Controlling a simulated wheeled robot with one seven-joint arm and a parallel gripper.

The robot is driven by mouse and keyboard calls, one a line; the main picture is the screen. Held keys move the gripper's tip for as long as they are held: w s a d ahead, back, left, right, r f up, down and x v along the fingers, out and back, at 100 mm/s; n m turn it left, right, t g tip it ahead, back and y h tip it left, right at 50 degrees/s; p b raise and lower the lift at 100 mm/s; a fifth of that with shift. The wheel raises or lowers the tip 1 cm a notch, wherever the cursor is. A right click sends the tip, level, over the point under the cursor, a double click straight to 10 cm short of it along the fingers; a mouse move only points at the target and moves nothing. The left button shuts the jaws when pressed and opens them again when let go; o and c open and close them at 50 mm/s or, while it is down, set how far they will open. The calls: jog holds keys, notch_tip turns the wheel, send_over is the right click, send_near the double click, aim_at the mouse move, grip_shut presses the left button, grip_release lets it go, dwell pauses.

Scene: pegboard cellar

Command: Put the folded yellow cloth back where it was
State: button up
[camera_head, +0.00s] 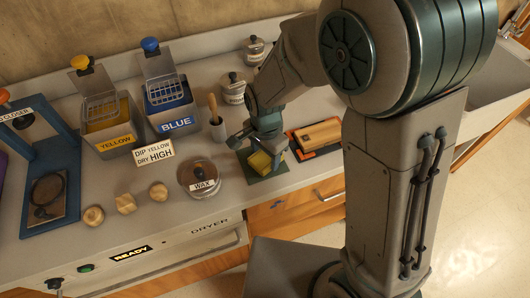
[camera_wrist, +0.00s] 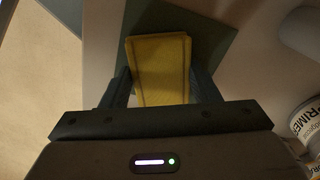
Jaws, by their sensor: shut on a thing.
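The folded yellow cloth (camera_head: 260,162) is between my gripper's fingers, over a dark green mat (camera_head: 267,177) on the counter. In the wrist view the yellow cloth (camera_wrist: 160,72) lies between the two fingers, with the green mat (camera_wrist: 215,42) behind it. My gripper (camera_head: 262,150) points down and is shut on the cloth; it also shows in the wrist view (camera_wrist: 162,88). I cannot tell whether the cloth touches the mat or is just above it.
A wax pot (camera_head: 198,180) and a mortar with pestle (camera_head: 217,125) stand to the left. An orange-edged tray (camera_head: 298,153) holding a wooden block (camera_head: 318,133) lies close on the right. YELLOW (camera_head: 108,135) and BLUE (camera_head: 172,115) vats stand further left. The counter's front edge is near.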

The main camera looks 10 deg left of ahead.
aim_at(265, 157)
jog(key=o, duration=1)
jog(key=shift+f, duration=0.1)
jog(key=shift+c, duration=0.2)
notch_tip(265, 157, up, 12)
jog(key=s+d+r+n+t, duration=0.1)
jog(key=s+d+n, duration=0.1)
jog(key=d, duration=0.5)
jog(key=s+d+r+n+t, duration=0.1)
jog(key=s+d+r+n, duration=0.1)
jog(key=d, duration=0.6)
jog(key=s+d+r+n+t, duration=0.1)
jog(key=s+d+n, duration=0.2)
jog(key=d, duration=0.4)
jog(key=shift+s+d+r, duration=0.3)
jog(key=shift+s, duration=0.2)
